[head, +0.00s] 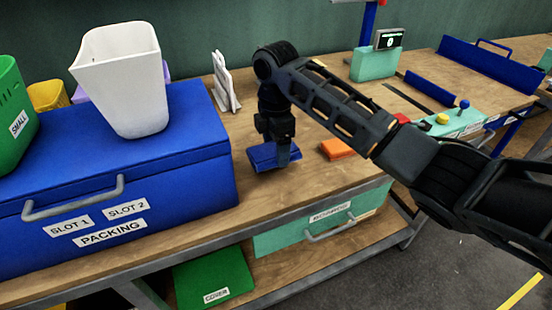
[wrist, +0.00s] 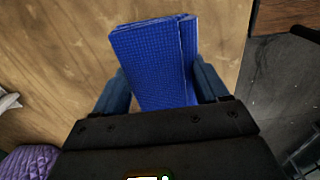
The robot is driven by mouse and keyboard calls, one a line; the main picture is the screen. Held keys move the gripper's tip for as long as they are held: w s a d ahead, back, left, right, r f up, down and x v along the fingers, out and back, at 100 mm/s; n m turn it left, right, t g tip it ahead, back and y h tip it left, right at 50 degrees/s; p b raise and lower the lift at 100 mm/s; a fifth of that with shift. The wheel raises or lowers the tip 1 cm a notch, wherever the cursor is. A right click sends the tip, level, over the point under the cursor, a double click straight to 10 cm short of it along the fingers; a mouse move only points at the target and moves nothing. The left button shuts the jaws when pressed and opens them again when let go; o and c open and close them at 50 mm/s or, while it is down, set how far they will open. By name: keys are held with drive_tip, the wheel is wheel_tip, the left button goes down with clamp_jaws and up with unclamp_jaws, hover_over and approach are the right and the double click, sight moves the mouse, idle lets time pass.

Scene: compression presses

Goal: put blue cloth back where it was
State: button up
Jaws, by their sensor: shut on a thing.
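The blue cloth (head: 263,156) is a folded, textured pad at the table's front part, right of the blue packing box. My gripper (head: 283,158) points down onto it and is shut on it. In the wrist view the blue cloth (wrist: 155,60) sits between the two fingers of my gripper (wrist: 162,88), with wooden tabletop behind it. I cannot tell whether the cloth touches the table or hangs just above it.
The blue packing box (head: 190,180) with a white bin (head: 130,85) on it stands at left. An orange cloth (head: 338,148) lies just right of my gripper. A white rack (head: 224,82) stands behind. A teal drawer (head: 320,220) is below the tabletop (head: 222,210).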

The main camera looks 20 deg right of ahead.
drive_tip(key=shift+f, duration=2)
drive_tip(key=shift+f, duration=0.1)
drive_tip(key=o, duration=1)
wheel_tip(320, 180, up, 12)
drive_tip(key=shift+r, duration=0.15)
